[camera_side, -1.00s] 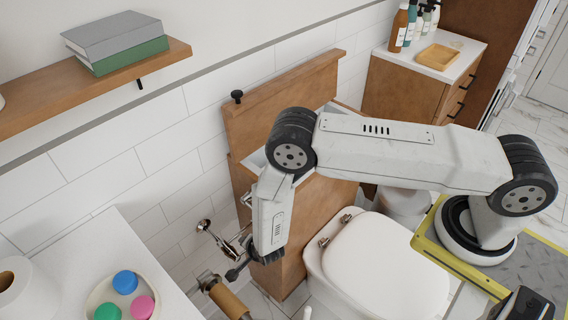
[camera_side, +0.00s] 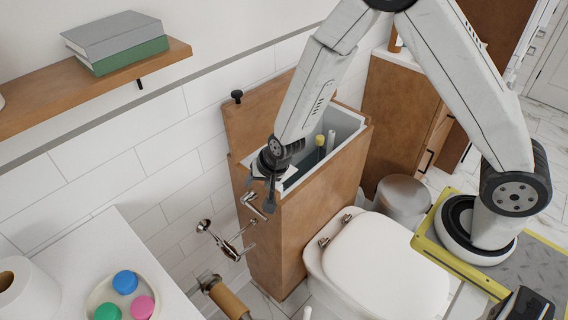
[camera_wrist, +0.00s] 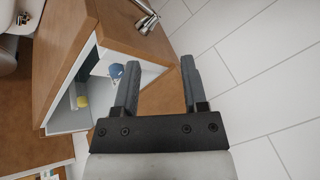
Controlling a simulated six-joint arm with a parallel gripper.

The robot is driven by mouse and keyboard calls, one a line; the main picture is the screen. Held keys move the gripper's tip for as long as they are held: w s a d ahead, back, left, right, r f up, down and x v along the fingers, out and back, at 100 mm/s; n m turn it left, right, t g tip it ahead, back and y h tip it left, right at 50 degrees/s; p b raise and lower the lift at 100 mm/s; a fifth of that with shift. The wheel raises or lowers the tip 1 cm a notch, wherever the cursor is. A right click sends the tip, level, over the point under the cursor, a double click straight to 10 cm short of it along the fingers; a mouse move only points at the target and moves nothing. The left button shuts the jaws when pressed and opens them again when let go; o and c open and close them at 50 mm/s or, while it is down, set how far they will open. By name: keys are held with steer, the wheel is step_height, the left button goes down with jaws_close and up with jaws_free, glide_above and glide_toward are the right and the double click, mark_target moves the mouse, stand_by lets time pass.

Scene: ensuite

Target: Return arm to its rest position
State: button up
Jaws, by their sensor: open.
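My gripper (camera_side: 262,190) is beside the upper left end of the open wooden toilet cistern box (camera_side: 310,215), near the chrome flush lever (camera_side: 252,203). In the wrist view my gripper (camera_wrist: 160,85) has its two dark fingers spread apart with nothing between them. The cistern box and its white inside also show there (camera_wrist: 62,62). My arm rises from its base on the right, bends high at the top edge of the side view, and comes down to the cistern. No rest position is marked in view.
The cistern lid (camera_side: 240,120) leans against the tiled wall. The white toilet (camera_side: 385,265) is in front. A wooden cabinet (camera_side: 395,110), a metal bin (camera_side: 405,198), a wall shelf with books (camera_side: 120,45) and a counter with coloured discs (camera_side: 125,282) stand around.

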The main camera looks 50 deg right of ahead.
steer(key=s+d+r+n+g, duration=0.1)
steer(key=s+d+r+n, duration=0.2)
steer(key=s+d+r, duration=0.2)
steer(key=s+d+r+n+g, duration=0.1)
steer(key=s+d+r+n, duration=0.3)
steer(key=s+r, duration=0.3)
steer(key=s+d, duration=0.1)
steer(key=s, duration=0.2)
steer(key=shift+r+g+h, duration=0.15)
steer(key=shift+g+h, duration=0.15)
steer(key=shift+h, duration=0.1)
